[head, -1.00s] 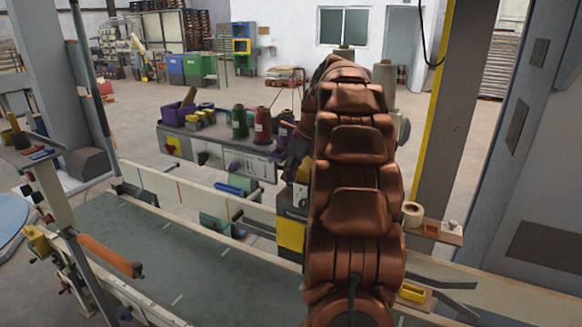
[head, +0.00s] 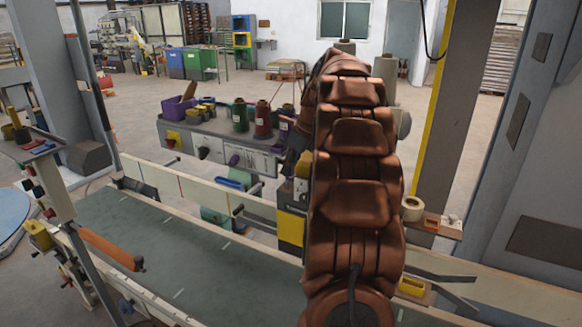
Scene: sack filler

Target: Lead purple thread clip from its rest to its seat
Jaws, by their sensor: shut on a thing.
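My gripper (head: 289,165) shows only in part, as a dark shape at the left edge of my copper-brown arm, beside the sewing head (head: 300,192) with its yellow lower part. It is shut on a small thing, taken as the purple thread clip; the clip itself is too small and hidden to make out. A purple spool (head: 285,128) stands on the grey bench just left of my arm. A purple knob (head: 233,160) is on the bench's front panel. The clip's rest and seat cannot be told apart here.
The grey bench (head: 215,150) also holds a green spool (head: 240,115), a dark red spool (head: 263,120) and a purple bin (head: 178,108). A green conveyor belt (head: 150,235) with pale side rails runs in front. A yellow-edged post (head: 452,120) stands right of my arm.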

